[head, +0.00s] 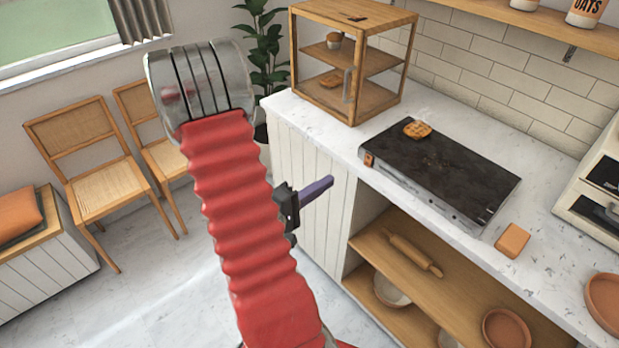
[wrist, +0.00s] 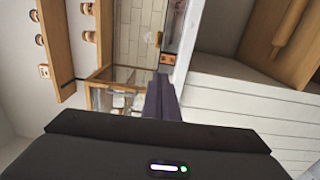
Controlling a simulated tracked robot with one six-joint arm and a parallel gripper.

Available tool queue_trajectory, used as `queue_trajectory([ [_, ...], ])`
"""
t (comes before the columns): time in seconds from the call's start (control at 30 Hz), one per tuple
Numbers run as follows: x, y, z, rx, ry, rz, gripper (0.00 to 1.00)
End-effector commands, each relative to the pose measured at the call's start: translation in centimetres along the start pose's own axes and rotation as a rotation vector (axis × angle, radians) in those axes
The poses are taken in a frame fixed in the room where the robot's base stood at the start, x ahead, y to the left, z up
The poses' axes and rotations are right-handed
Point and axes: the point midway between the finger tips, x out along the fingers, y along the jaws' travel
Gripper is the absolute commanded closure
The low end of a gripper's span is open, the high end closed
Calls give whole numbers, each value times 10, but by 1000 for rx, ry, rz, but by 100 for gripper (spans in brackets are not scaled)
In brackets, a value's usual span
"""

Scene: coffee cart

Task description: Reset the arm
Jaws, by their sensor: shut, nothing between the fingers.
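My gripper (head: 318,190) shows in the head view beside the red sleeve of my arm, with its purple fingers pressed together and pointing right. It is in the air in front of the white panelled counter side, apart from everything. In the wrist view the shut fingers (wrist: 161,97) stand in the middle of the picture with nothing between them. My arm is raised in front of the counter and hides part of the floor and the counter's left end.
A black griddle (head: 450,170) with a waffle-like item (head: 417,130) on it stands on the marble counter (head: 330,135). A wooden glass-sided cabinet (head: 345,98) stands at the back left. An open shelf (head: 465,285) holds a rolling pin (head: 412,253). Two chairs (head: 90,150) stand at left.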

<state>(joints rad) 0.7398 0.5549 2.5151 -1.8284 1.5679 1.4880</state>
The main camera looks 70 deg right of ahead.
Motion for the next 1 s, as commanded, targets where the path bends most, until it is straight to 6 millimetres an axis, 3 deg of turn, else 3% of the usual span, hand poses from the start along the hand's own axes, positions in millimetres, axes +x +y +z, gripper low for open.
queue_trajectory([
  [0.47,0,0,0,-12,0,0,100],
  [0.63,0,-6,3,-114,-11,-24,100],
  [0.87,-9,-34,55,-376,-195,-194,100],
  [1.0,-26,-40,82,-456,-297,-331,100],
])
